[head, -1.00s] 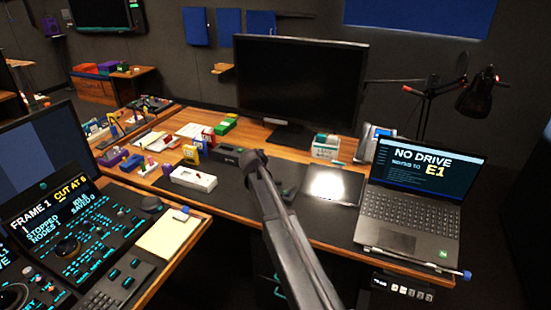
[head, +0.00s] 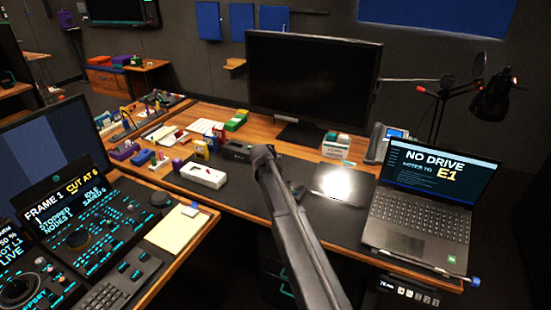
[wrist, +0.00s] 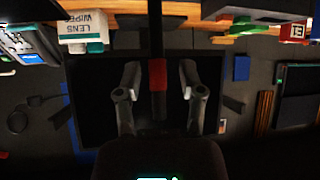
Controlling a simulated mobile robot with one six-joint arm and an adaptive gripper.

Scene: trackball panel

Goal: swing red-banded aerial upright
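In the wrist view a dark rod with a red band (wrist: 157,75), which looks like the aerial, runs down from the top edge between the two fingers of my gripper (wrist: 159,75). The fingers are spread, with a visible gap on each side of the rod. I cannot tell how far beyond the fingertips the rod lies or what its base is fixed to. In the head view neither the aerial nor my gripper can be made out; my arm covers the middle of the picture.
A monitor (head: 311,85) stands at the back of the desk. A laptop (head: 425,215) is on the right, and a white lens wipes box (head: 334,149) is behind the tablet (head: 343,184). A control console (head: 85,235) fills the lower left.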

